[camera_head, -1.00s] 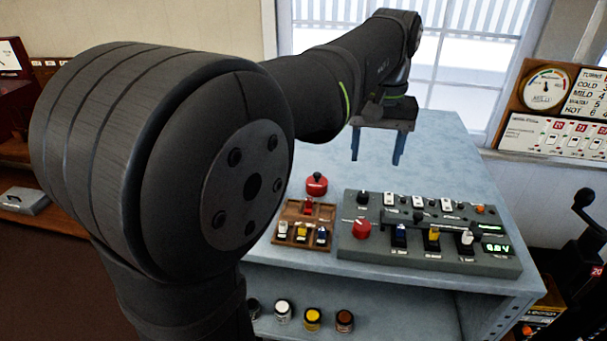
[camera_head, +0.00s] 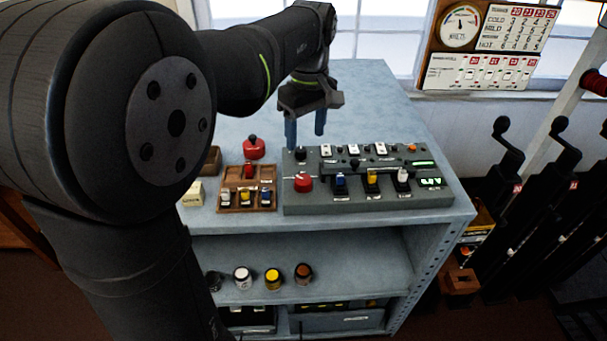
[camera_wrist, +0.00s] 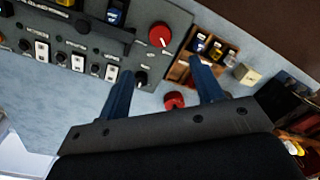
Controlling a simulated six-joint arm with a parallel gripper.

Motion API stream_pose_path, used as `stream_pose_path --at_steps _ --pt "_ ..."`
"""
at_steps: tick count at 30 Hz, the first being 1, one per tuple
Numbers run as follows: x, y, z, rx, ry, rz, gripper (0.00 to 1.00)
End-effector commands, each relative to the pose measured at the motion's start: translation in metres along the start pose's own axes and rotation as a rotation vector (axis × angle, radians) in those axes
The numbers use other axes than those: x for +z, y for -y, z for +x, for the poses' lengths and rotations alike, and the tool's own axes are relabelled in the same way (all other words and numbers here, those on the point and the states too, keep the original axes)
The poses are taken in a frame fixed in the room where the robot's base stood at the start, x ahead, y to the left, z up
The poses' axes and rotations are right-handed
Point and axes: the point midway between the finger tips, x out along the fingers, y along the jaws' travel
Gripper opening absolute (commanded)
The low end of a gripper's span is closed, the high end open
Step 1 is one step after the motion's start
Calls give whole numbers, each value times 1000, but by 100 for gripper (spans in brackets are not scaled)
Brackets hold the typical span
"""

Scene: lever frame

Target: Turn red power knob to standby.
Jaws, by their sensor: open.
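The red power knob (camera_head: 303,183) sits at the left end of the grey control panel (camera_head: 425,199), which lies on the blue-grey bench top. In the wrist view the red knob (camera_wrist: 161,35) shows with a light pointer line, beyond the fingertips and between their directions. My gripper (camera_head: 306,138) is open, its two blue fingers pointing down above the panel's back left part, behind the knob. In the wrist view the gripper (camera_wrist: 162,80) holds nothing. No finger touches the knob.
A wooden tray (camera_head: 233,187) with small levers stands left of the panel. A red round object with a knob on top (camera_head: 254,149) stands behind it. A black knob (camera_head: 300,154) lies near the fingers. Jars stand on the shelf below. Tall black levers (camera_head: 560,160) stand at the right.

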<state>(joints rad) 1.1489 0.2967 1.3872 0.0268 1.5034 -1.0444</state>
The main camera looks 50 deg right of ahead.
Motion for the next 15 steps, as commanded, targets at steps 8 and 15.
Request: stream_pose_path --at_steps 8,15 --pt "0 1 63 -4 2 1 60" --pt "0 0 105 -1 1 1 60"
